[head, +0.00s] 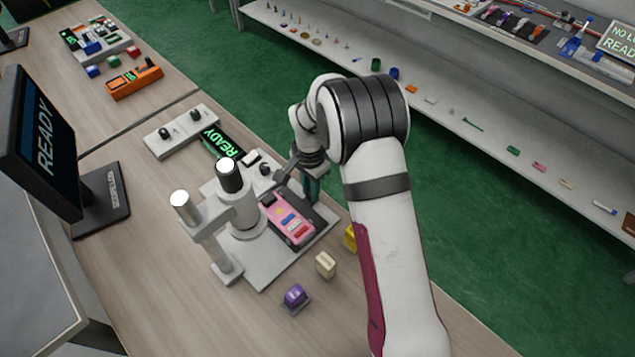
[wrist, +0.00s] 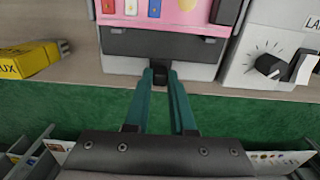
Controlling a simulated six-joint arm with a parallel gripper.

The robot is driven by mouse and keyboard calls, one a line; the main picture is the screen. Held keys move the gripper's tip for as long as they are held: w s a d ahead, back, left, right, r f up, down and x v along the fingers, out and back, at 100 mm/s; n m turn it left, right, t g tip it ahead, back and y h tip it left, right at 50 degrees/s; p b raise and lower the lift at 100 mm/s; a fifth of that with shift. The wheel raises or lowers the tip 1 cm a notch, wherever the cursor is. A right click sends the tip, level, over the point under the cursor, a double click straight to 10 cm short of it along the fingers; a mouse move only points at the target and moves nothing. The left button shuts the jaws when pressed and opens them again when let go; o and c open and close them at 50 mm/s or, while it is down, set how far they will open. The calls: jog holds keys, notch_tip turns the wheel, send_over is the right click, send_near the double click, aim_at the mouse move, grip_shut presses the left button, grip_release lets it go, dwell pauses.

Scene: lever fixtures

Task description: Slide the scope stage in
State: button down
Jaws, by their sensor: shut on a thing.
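The scope stage is a dark slab (wrist: 180,46) on the pale scope base, with a pink panel (head: 288,220) bearing coloured blocks on top. The pink panel also shows at the top of the wrist view (wrist: 165,16). A small black knob (wrist: 160,70) stands out from the stage's front face. My gripper (wrist: 160,79) has its teal fingers shut on this knob from either side. In the head view my gripper (head: 311,190) is at the stage's far right side, partly hidden by my arm. The white scope column (head: 245,212) stands over the stage's left part.
A grey control box with a black dial (wrist: 268,65) stands close to the right of the stage in the wrist view. A yellow block (wrist: 30,60) lies to the left. A cream block (head: 325,264) and a purple piece (head: 294,296) sit near the base. Green floor lies beyond the bench edge.

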jog(key=shift+s+a, duration=0.5)
jog(key=shift+a, duration=0.05)
jog(key=c, duration=0.8)
grip_release()
jog(key=shift+o, duration=0.2)
notch_tip(320, 180, up, 16)
